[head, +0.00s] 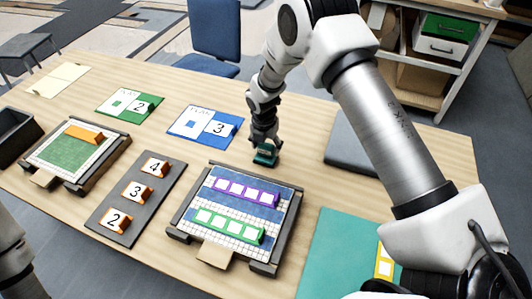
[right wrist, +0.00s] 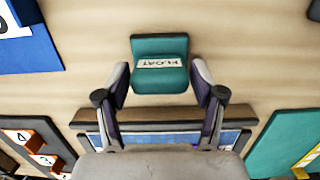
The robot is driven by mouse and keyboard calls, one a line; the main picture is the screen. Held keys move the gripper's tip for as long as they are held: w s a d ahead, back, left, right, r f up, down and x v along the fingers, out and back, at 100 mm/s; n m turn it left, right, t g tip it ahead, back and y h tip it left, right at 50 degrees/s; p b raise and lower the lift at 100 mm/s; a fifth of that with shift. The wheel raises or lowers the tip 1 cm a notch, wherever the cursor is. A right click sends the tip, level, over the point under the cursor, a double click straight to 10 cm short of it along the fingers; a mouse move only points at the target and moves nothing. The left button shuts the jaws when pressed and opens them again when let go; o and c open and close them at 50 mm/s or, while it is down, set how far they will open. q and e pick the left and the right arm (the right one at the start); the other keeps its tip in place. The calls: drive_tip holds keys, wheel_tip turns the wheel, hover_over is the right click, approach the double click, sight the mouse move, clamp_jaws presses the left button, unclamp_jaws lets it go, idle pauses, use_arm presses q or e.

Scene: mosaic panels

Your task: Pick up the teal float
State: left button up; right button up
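The teal float (head: 266,157) stands on the wooden table behind the middle panel, just below my right gripper (head: 265,143). In the right wrist view the teal float (right wrist: 160,76) has a white label reading "FLOAT" and lies between the two fingers of my right gripper (right wrist: 160,82). A narrow gap shows between each finger and the float, so the gripper is open around it. In the head view the fingers partly cover the float. Part of my left arm shows at the lower left edge; its gripper is not in view.
A framed mosaic panel (head: 263,265) with purple and green strips lies in front of the float. A blue card (head: 190,130) lies to its left, a dark grey slab (head: 350,160) to its right. A teal board (head: 325,250) lies at the front right. Bare table surrounds the float.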

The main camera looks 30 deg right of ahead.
sight(266, 144)
drive_tip(key=c, duration=0.6)
drive_tip(key=shift+r, duration=0.1)
drive_tip(key=shift+r, duration=0.35)
wheel_tip(266, 144, up, 9)
drive_tip(key=shift+r+b, duration=0.1)
drive_tip(key=shift+b, duration=0.85)
drive_tip(key=o, duration=0.4)
drive_tip(key=shift+c, duration=0.8)
